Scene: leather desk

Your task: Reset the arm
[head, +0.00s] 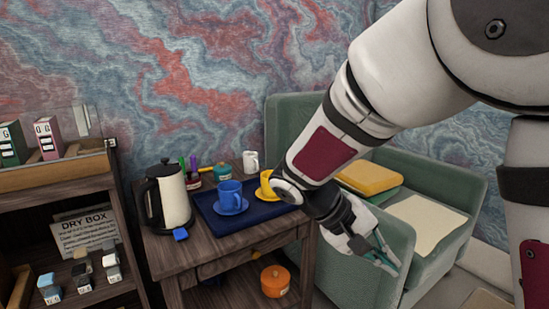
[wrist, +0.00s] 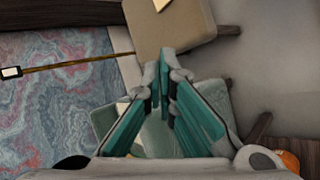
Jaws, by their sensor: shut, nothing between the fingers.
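My gripper (head: 384,256) hangs at the end of my arm in front of the green armchair, to the right of the wooden side table. In the wrist view my gripper (wrist: 164,72) has its teal fingers brought together at the tips, with nothing between them. My arm crosses the right half of the head view and hides part of the armchair and the table's right side.
A wooden table (head: 197,253) holds a kettle (head: 172,197), a blue tray (head: 264,219), a blue cup (head: 230,193), a yellow cup (head: 267,183) and a white mug (head: 250,161). An orange pot (head: 275,281) stands below. The armchair (head: 441,185) is close to my gripper. Shelves stand left.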

